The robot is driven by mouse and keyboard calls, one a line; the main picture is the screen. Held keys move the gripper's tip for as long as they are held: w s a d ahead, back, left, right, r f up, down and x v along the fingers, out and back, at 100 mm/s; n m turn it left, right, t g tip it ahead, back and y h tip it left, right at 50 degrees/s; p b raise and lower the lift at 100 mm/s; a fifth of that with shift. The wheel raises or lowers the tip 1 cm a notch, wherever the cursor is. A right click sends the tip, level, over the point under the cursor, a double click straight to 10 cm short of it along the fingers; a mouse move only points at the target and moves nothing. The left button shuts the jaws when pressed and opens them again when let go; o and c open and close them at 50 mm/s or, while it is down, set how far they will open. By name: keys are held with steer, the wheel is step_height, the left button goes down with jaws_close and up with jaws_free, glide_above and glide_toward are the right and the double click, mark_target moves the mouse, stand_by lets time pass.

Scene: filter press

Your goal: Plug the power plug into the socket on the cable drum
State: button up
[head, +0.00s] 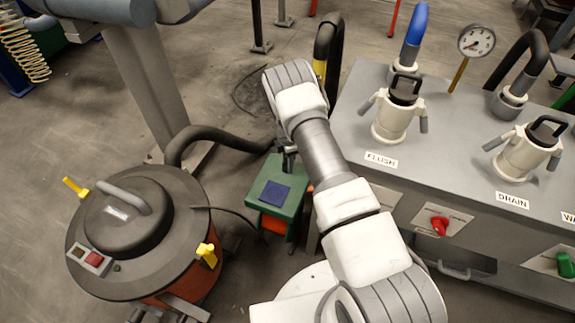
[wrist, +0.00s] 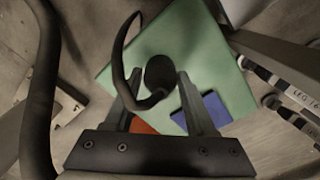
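A green box-like unit (head: 267,208) with a blue square cover (head: 275,193) on top stands at the centre of the head view; it looks like the cable drum with its socket. In the wrist view, the green top (wrist: 208,50) and blue square (wrist: 216,108) lie below the fingers. My gripper (head: 289,160) points down over the unit's back edge. In the wrist view, my gripper (wrist: 160,82) is closed around the dark plug (wrist: 160,72), whose black cable (wrist: 117,70) loops up to the left. The plug's front end and any socket opening are hidden.
A round vacuum-like machine (head: 135,225) with a dark hose (head: 215,135) stands to the left. A grey bench (head: 365,128) with several cream couplings, including one above the FLUSH label (head: 381,160), stands close on the right.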

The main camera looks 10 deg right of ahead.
steer(key=c, duration=0.8)
steer(key=shift+r, duration=0.1)
step_height(320, 180, up, 10)
steer(key=p, duration=0.3)
steer(key=shift+s, duration=0.1)
steer(key=shift+s+a+f+m, duration=0.4)
steer(key=shift+s+a+m, duration=0.95)
steer(key=shift+m, duration=1.65)
steer(key=shift+s+a+f+m, duration=0.35)
steer(key=shift+s+a+m, duration=0.45)
steer(key=shift+s+m, duration=1.65)
steer(key=shift+s+a+f+m, duration=0.4)
steer(key=shift+s+a+m, duration=0.65)
steer(key=shift+m, duration=2.5)
